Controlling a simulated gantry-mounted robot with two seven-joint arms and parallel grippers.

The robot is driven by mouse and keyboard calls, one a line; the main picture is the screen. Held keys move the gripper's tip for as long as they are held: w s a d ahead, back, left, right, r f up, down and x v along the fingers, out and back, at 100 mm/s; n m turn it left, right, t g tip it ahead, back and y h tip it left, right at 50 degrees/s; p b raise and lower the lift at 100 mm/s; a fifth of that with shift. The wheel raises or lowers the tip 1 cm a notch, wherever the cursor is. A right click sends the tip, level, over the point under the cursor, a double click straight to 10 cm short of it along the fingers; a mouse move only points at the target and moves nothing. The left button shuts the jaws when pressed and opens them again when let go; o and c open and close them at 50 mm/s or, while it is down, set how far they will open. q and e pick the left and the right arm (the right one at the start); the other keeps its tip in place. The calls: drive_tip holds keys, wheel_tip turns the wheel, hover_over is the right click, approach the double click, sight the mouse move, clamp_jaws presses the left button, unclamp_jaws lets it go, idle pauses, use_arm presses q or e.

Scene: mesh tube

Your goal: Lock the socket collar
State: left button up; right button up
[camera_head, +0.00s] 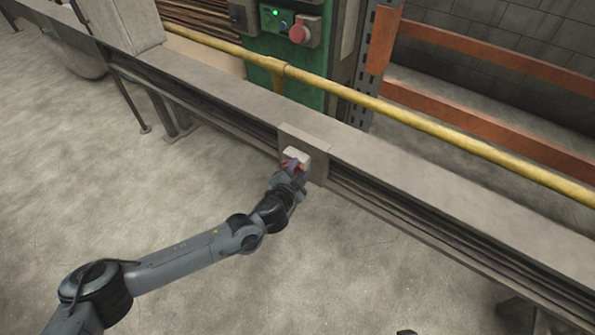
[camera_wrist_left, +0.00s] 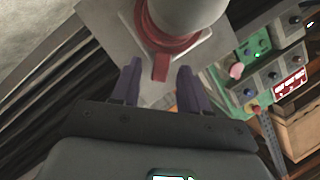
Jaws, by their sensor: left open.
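The red socket collar (camera_wrist_left: 174,45) shows in the left wrist view as a ring around the base of a pale grey cylinder (camera_wrist_left: 188,14). A red tab sticks out from the ring toward my left gripper (camera_wrist_left: 159,68). The gripper's two purple fingers are open, one on each side of the tab, with gaps visible. In the head view my left gripper (camera_head: 295,172) is at the pale socket body (camera_head: 297,154), and only bits of red show there. The socket is on a grey plate (camera_head: 318,134) on the rail's side. My right gripper is not in view.
The long grey rail (camera_head: 430,185) crosses the head view, with a yellow pipe (camera_head: 430,132) behind it. A green control box (camera_head: 295,65) with a red button (camera_head: 299,34) stands behind. The concrete floor (camera_head: 150,200) in front of the rail is open.

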use_arm(q)
clamp_jaws()
drive_tip(key=shift+s+d+f, duration=0.1)
drive_tip(key=shift+d, duration=0.1)
drive_tip(key=shift+f+m+p, duration=0.15)
drive_tip(key=shift+m+p, duration=0.3)
drive_tip(key=shift+m, duration=0.05)
unclamp_jaws()
